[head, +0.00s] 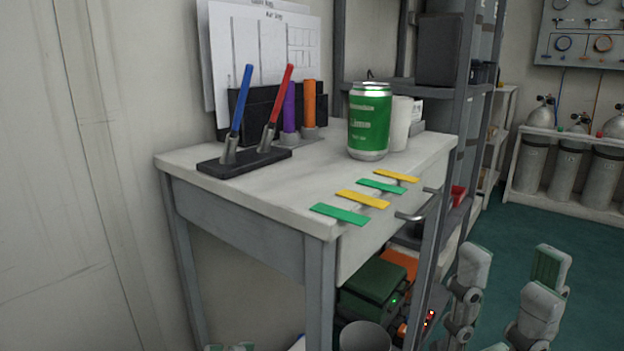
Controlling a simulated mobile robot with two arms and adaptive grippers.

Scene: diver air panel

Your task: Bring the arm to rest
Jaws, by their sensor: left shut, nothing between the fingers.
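My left gripper (231,347) barely shows at the bottom edge, below and in front of the white-topped desk (235,195). Only its fingertips are in view; they are close together and empty, and the rest is cut off. My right gripper (510,285) is at the lower right, to the right of the desk and over the green floor. Its two fingers stand wide apart with nothing between them. A green pad shows on the right finger. Neither gripper touches anything that I can see.
On the desk are a green can (369,122), a white cup (400,124), a pen holder (245,160) with blue and red pens, and several green and yellow strips (362,199) at its right edge. A green box (373,291) is underneath. Open floor (590,265) lies right, before gas cylinders (570,168).

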